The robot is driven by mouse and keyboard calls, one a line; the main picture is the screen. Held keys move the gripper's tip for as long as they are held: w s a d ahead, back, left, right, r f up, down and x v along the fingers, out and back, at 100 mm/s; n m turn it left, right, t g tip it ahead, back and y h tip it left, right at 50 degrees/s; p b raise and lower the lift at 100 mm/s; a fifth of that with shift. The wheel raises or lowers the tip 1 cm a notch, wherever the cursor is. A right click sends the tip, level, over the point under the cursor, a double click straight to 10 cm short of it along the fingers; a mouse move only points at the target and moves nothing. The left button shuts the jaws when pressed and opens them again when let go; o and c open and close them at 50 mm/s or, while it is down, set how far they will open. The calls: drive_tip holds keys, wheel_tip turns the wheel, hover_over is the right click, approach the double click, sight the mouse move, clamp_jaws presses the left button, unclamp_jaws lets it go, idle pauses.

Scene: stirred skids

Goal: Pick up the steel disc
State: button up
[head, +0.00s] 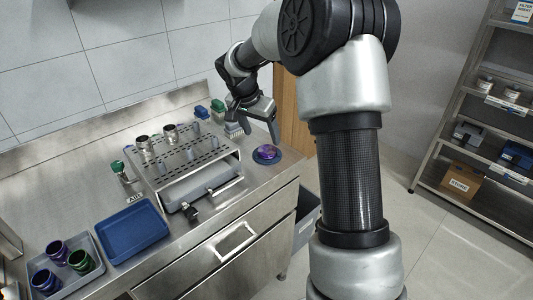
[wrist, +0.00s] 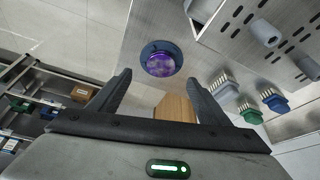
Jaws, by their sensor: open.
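The steel disc (head: 267,152) is round with a purple, iridescent face. It lies on a round dark-blue base on the right end of the steel bench. In the wrist view the disc (wrist: 160,63) is beyond the fingertips, near the top centre, fully visible. My gripper (head: 255,127) is open and empty, above the bench just behind and left of the disc in the head view. In the wrist view my gripper (wrist: 157,82) has its two dark fingers spread wide, with nothing between them and apart from the disc.
A perforated steel rack (head: 190,155) with metal cups stands left of the disc. Blue and green brushes (wrist: 250,113) stand near it. A blue tray (head: 134,232) and a grey tray (head: 98,283) with coloured cups are farther left. The bench's right edge is close to the disc.

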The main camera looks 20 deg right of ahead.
sight(267, 150)
drive_tip(key=x, duration=0.8)
drive_tip(key=shift+w+d+f+b, duration=0.1)
drive_tip(key=shift+w+f+b, duration=0.1)
drive_tip(key=shift+b, duration=0.1)
drive_tip(key=shift+r, duration=0.1)
drive_tip(key=c, duration=1.3)
